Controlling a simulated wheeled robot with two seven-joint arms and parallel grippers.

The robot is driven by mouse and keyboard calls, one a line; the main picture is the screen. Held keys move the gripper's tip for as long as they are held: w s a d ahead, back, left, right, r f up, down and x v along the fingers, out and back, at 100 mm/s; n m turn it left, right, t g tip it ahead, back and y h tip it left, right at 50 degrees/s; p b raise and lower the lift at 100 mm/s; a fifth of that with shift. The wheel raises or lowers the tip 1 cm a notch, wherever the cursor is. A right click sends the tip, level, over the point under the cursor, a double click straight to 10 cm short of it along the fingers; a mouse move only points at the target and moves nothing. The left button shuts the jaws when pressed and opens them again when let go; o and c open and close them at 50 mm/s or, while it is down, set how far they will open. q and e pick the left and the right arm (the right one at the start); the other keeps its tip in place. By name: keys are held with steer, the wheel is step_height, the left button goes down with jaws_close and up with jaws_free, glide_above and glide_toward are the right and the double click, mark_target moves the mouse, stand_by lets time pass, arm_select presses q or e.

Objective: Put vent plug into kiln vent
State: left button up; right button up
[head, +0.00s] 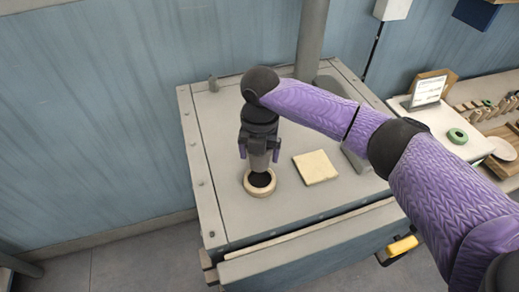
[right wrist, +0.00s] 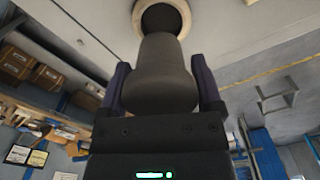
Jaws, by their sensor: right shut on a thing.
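The vent plug (head: 259,162) is a grey, tapered piece, held upright with its narrow end down. My right gripper (head: 259,154) is shut on it, a finger on each side of its wide end; the right wrist view shows the same plug (right wrist: 160,82) between the fingers. The kiln vent (head: 249,188) is a pale ring around a dark hole on the kiln top, directly below the plug. In the right wrist view the plug's narrow end overlaps the vent's hole (right wrist: 184,10). I cannot tell whether the tip is above the hole or just inside it. My left gripper is out of view.
A cream square tile (head: 315,167) lies on the kiln top (head: 225,150) right of the vent. A grey pipe (head: 312,40) rises at the back. A side counter at the right holds a green ring (head: 457,136) and small wooden pieces. The kiln top's left part is clear.

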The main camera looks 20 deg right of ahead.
steer(key=shift+f+b, duration=1.7)
steer(key=shift+f, duration=0.15)
steer(key=shift+f+b, duration=0.5)
steer(key=shift+f, duration=1.05)
steer(key=o, duration=1.2)
steer(key=shift+c, duration=0.2)
step_height(320, 180, up, 10)
steer(key=shift+f, duration=0.1)
